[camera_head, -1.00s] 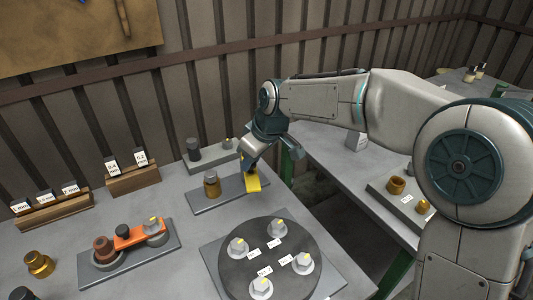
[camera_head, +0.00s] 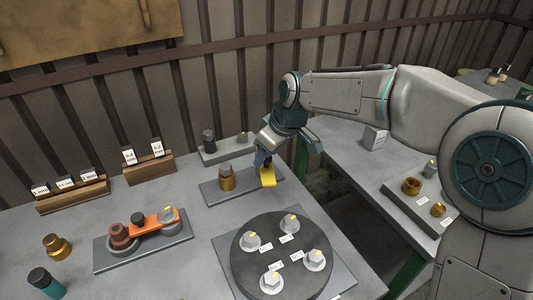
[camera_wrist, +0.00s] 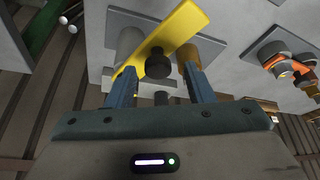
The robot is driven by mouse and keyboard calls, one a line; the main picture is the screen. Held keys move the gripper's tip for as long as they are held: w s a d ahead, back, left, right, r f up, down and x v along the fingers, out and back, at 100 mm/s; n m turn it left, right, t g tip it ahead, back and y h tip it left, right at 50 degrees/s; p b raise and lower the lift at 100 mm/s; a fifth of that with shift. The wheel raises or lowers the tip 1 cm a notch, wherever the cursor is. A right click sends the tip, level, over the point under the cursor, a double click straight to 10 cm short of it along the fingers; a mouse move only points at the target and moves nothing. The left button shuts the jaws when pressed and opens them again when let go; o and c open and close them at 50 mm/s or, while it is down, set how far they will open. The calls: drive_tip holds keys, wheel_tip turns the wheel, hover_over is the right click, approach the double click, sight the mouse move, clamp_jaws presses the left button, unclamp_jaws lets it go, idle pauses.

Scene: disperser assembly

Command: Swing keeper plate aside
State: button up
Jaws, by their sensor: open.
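The yellow keeper plate (camera_head: 268,177) is at the right part of a grey base plate (camera_head: 212,190) on the table. In the wrist view the yellow plate (camera_wrist: 181,30) is a flat bar running diagonally, with a black knob (camera_wrist: 158,64) in front of it. A brass cylinder (camera_head: 227,180) stands on the same base. My gripper (camera_wrist: 161,80) is open, its two blue fingers on either side of the black knob, with nothing visibly clamped. In the head view my gripper (camera_head: 263,160) is right at the yellow plate and partly hides it.
An orange link fixture (camera_head: 150,226) is at left, and a dark round plate (camera_head: 250,268) with several hex pieces is in front. A rear plate (camera_head: 224,151) holds small posts. Labelled wooden racks (camera_head: 150,170) stand at back left.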

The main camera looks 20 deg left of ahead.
drive_tip(key=v, duration=1.3)
drive_tip(key=shift+d+r, duration=0.1)
drive_tip(key=shift+d, duration=0.1)
